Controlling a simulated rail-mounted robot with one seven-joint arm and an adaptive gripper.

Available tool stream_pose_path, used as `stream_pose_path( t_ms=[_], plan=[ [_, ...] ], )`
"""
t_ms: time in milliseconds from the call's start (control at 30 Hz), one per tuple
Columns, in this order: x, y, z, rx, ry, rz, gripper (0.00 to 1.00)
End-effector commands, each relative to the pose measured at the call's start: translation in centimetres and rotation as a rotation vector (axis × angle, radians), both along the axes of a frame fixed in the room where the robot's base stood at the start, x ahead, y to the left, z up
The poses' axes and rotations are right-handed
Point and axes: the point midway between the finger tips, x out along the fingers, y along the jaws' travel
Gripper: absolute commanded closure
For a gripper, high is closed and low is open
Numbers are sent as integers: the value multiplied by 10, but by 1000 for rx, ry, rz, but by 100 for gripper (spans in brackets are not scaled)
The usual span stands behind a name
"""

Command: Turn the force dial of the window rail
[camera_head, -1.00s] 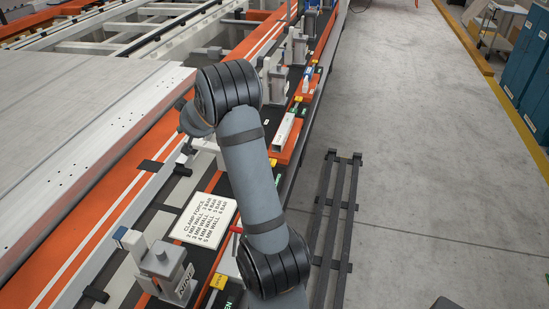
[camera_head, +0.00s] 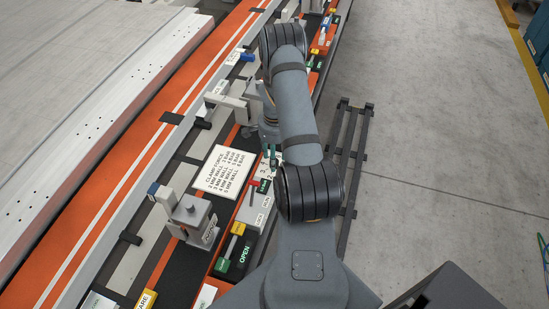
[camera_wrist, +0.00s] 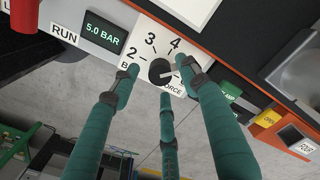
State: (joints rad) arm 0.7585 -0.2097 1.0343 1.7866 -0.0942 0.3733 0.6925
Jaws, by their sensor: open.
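The force dial shows in the wrist view as a black round knob (camera_wrist: 160,70) on a white plate (camera_wrist: 144,34) marked 2, 3 and 4. A pale pointer line on the knob points to the right. A finger covers part of the scale there. A display (camera_wrist: 103,32) beside the plate reads 5.0 BAR. My gripper (camera_wrist: 156,80) has its teal fingers open and spread around the knob; contact cannot be told. In the head view, my gripper (camera_head: 272,157) is small and mostly hidden by my arm, over the rail's edge.
A clamp force sign (camera_head: 226,172) lies left of the arm, listing wall thicknesses and bar values. A RUN label (camera_wrist: 64,33) sits beside the display.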

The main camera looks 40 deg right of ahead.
Motion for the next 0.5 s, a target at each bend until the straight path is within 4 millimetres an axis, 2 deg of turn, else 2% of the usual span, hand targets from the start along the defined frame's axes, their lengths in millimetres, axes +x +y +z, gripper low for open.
stream_pose_path(
  t_ms=[200,500],
  plan=[
    [0,0,-17,0,-1,0,55],
    [1,0,-20,-1,-2,1,55]
  ],
)
